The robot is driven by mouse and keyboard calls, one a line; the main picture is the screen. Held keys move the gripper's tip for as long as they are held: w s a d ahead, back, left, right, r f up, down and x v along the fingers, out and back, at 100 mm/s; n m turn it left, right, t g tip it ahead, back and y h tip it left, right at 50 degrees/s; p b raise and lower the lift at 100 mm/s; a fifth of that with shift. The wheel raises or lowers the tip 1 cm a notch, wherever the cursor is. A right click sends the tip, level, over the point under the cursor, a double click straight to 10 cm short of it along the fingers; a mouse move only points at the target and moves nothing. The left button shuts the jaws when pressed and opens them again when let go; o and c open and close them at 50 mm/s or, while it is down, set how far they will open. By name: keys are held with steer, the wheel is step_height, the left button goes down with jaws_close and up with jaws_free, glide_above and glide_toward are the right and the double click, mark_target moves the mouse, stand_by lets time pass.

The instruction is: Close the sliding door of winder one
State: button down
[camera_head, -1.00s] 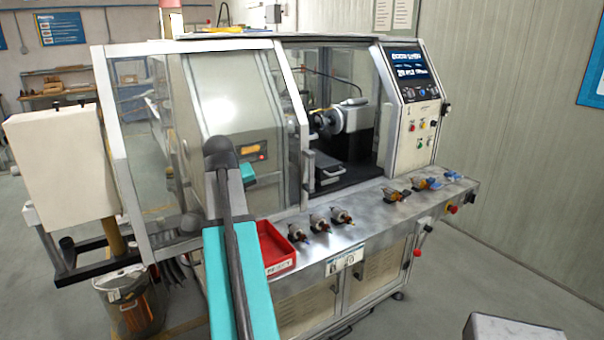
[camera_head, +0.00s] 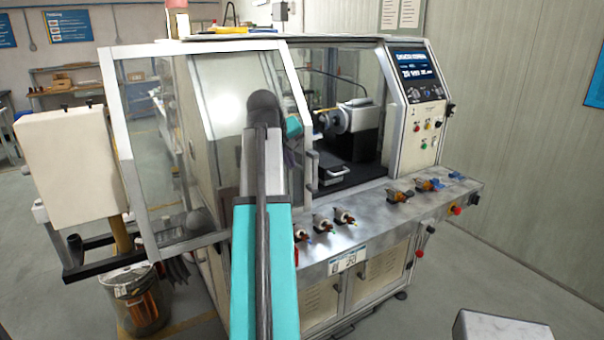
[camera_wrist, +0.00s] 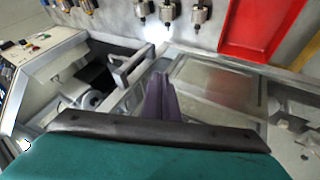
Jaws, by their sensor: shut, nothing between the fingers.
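Winder one is the large cream and steel machine (camera_head: 418,150). Its framed, see-through sliding door (camera_head: 297,95) stands to the left, and the opening on its right shows the grey spindle unit (camera_head: 357,120). A grey upright handle (camera_head: 312,168) is on the door's right edge. In the wrist view, a grey bracket-like handle (camera_wrist: 131,68) lies just left of my gripper (camera_wrist: 162,78). My gripper's dark fingers are together and empty, close to the door's frame; I cannot tell whether they touch it. In the head view, my arm hides the fingers.
Small armatures (camera_head: 343,216) stand along the front ledge, with more parts (camera_head: 400,196) farther right. A red bin (camera_wrist: 262,28) is on the ledge. The control panel (camera_head: 408,72) is right of the opening. A cream box (camera_head: 70,165) stands at left.

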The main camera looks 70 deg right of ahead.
steer(key=shift+d+f, duration=0.1)
steer(key=p, duration=0.5)
glide_toward(297, 175)
steer(key=s+d+f, duration=0.3)
steer(key=s+f, duration=0.1)
steer(key=f, duration=0.1)
steer(key=shift+s+d, duration=0.15)
steer(key=shift+s, duration=0.25)
steer(key=shift+f, duration=0.15)
